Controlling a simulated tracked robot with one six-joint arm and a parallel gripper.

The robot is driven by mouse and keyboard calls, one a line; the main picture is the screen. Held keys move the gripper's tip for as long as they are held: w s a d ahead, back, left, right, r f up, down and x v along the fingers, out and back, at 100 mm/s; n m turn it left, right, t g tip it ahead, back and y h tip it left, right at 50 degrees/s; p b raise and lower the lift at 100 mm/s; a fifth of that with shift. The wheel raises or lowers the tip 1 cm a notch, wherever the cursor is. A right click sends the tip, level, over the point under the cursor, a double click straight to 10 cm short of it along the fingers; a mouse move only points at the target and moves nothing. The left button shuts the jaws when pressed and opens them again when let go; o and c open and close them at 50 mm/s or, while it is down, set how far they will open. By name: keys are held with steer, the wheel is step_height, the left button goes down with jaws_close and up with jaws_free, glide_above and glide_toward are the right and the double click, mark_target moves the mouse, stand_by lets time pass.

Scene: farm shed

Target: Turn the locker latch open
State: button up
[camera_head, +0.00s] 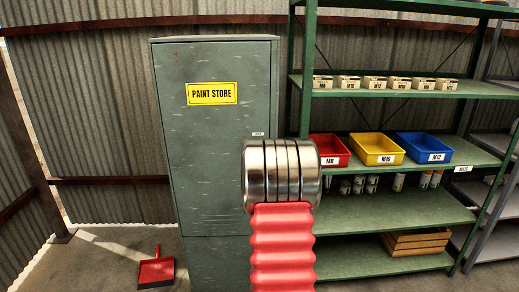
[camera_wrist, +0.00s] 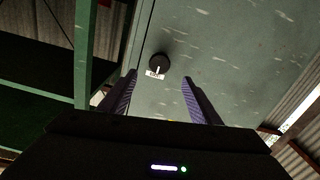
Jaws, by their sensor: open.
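The locker (camera_head: 220,130) is a tall scuffed green-grey cabinet with a yellow "PAINT STORE" sign (camera_head: 212,94); its door looks closed. The latch (camera_wrist: 159,62) is a round black knob on the door in the wrist view. Its pale pointer mark aims at a small white label (camera_wrist: 156,74), too small to read surely. In the head view the label shows just above my arm, which hides the knob. My gripper (camera_wrist: 159,79) is open and empty in the wrist view, its fingertips to either side of the knob's line, apparently short of it. The head view hides the gripper.
Green shelving (camera_head: 397,93) stands right of the locker, with red (camera_head: 330,150), yellow (camera_head: 376,149) and blue (camera_head: 423,147) bins and a wooden crate (camera_head: 416,242). A red dustpan (camera_head: 156,270) lies on the floor at left. Floor left of the locker is otherwise clear.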

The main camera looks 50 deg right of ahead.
steer(key=x, duration=1)
steer(key=shift+w+d, duration=0.25)
steer(key=shift+c, duration=0.5)
steer(key=c, duration=0.9)
steer(key=shift+d, duration=0.15)
steer(key=shift+c, duration=0.3)
